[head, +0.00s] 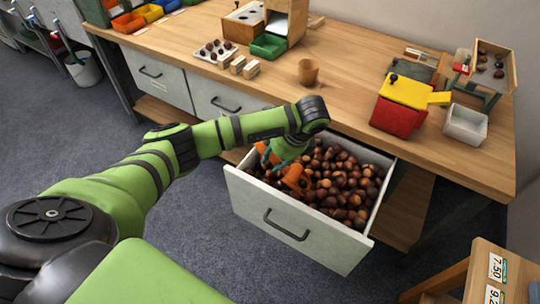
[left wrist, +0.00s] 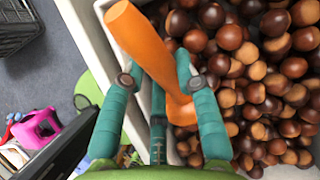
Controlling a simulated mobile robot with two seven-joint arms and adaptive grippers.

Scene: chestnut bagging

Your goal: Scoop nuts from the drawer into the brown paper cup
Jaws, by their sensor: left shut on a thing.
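The open drawer (head: 285,219) is white and full of brown chestnuts (head: 345,185), which also fill the right of the left wrist view (left wrist: 250,90). My left gripper (head: 284,160) is over the left part of the drawer. Its teal fingers (left wrist: 157,68) are shut on an orange scoop (left wrist: 146,42). In the head view the scoop (head: 296,179) is low at the nuts; whether its bowl holds any is hidden. The brown paper cup (head: 308,72) stands upright on the table behind the drawer, apart from the gripper. My right gripper is not in view.
The wooden table (head: 345,85) is clear around the cup. Small wooden blocks (head: 237,65), a tray of nuts (head: 214,51) and a green bin (head: 269,46) stand left. A red and yellow box (head: 400,105) and a white bin (head: 466,124) stand right.

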